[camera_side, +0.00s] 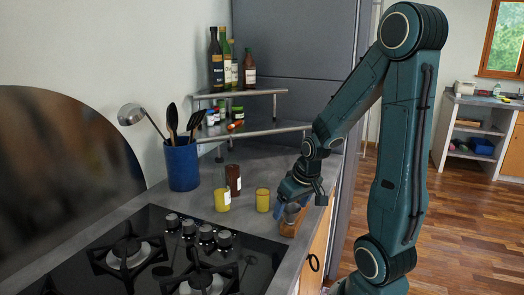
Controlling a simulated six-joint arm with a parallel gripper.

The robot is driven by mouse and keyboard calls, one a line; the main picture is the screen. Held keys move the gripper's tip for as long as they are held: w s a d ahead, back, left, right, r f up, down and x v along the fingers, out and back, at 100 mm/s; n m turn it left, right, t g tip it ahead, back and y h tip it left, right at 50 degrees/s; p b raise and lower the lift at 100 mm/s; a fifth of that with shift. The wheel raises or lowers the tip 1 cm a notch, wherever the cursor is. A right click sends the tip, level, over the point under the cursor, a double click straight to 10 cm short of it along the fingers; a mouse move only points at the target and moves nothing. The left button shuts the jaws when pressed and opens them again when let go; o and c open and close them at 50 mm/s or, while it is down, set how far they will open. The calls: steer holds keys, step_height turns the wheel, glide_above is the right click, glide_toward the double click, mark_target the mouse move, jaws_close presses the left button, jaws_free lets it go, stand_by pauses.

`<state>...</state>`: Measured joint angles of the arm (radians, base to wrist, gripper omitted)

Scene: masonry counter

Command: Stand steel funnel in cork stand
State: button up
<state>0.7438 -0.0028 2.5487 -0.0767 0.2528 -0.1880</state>
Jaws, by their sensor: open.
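My gripper (291,202) is low over the counter's right edge, beside the yellow cups. Its jaws are open. A small grey metallic piece, which looks like the steel funnel (292,209), shows just below and between the jaws; my gripper partly hides it. A brown block that looks like the cork stand (288,229) sits on the counter edge right under it. The funnel appears to be at the top of the stand, but I cannot tell how deep it sits or whether the jaws touch it.
Two yellow cups (222,200) and a brown jar (233,180) stand left of my gripper. A blue utensil crock (182,165) is further left. The black hob (150,260) fills the front. A corner shelf (265,131) with bottles is behind.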

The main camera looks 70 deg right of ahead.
steer(key=shift+r, duration=0.1)
steer(key=v, duration=1.3)
steer(key=shift+s+r, duration=0.15)
steer(key=shift+r, duration=0.15)
steer(key=shift+a, duration=0.1)
stand_by(0.4)
steer(key=s+a+r+n+t+y, duration=0.1)
steer(key=a+n, duration=0.5)
steer(key=a, duration=1)
steer(key=shift+r+t+y, duration=0.4)
steer(key=shift+t+y, duration=0.1)
steer(key=shift+t, duration=0.1)
